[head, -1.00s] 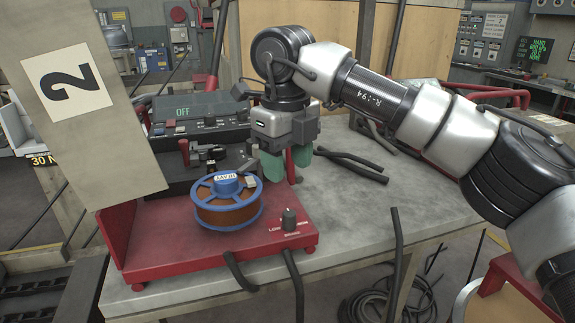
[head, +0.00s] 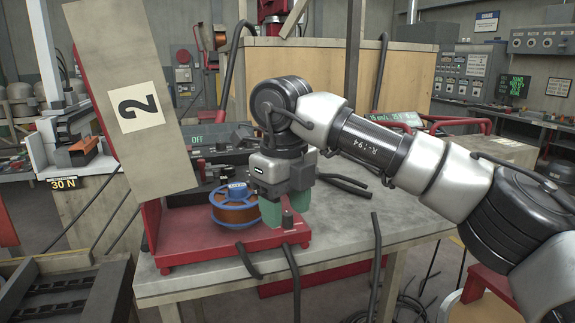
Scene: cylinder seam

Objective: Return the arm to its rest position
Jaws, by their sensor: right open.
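My right arm comes in from the right, and my right gripper (head: 285,212) points down at the front right of the red machine base (head: 215,243). My left gripper is not in view.
The grey table (head: 400,215) has free room to the right of the base. Black cables (head: 345,184) lie on it and hang over its front edge. A tilted panel marked 2 (head: 125,75) stands at the left. A control box reading OFF (head: 185,150) is behind the spool.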

